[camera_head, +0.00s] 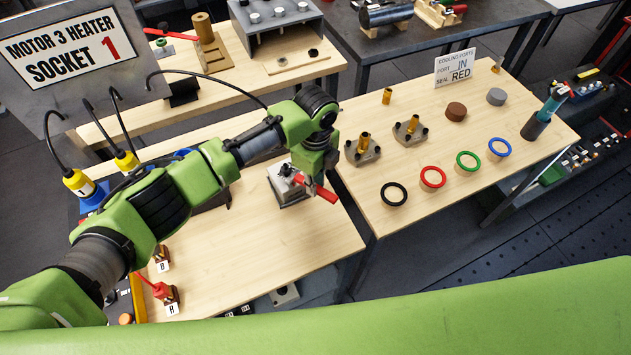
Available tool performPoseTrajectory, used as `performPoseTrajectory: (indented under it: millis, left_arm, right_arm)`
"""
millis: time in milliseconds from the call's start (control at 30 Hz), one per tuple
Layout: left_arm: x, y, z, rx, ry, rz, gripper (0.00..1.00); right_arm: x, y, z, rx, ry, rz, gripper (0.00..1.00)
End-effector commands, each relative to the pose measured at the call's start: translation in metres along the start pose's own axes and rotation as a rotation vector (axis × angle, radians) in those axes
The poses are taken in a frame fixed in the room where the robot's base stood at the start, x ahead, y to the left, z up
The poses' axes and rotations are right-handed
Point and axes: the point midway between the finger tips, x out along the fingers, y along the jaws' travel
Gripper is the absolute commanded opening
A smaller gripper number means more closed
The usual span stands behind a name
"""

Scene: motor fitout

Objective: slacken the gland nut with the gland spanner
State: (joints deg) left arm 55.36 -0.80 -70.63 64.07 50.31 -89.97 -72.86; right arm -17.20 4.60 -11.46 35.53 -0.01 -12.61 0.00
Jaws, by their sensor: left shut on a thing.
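My left gripper (311,184) points down above the middle table and is shut on a red-handled tool, which looks like the gland spanner (327,194). The red handle sticks out to the lower right of the fingers. The spanner's other end reaches toward a small grey metal box (290,193) with dark fittings on top, just left of the gripper. The gland nut seems to be among these fittings, but it is too small and partly hidden to make out. I cannot tell whether the spanner's head is around it. My right gripper is not in view.
The right table (360,208) carries brass fittings on plates, plugs and black, red, green and blue rings. Yellow plugs (78,183) with black cables stand at left.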

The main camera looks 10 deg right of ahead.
Motion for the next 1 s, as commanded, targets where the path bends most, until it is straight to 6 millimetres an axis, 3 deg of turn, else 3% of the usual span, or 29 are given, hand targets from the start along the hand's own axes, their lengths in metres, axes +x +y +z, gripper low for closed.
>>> performPoseTrajectory:
  millis: [1000]
  left_arm:
    - [-0.001, 0.0, -0.034, 0.001, 0.001, 0.0, 0.0]
  right_arm:
    - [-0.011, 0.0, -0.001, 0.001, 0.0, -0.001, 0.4]
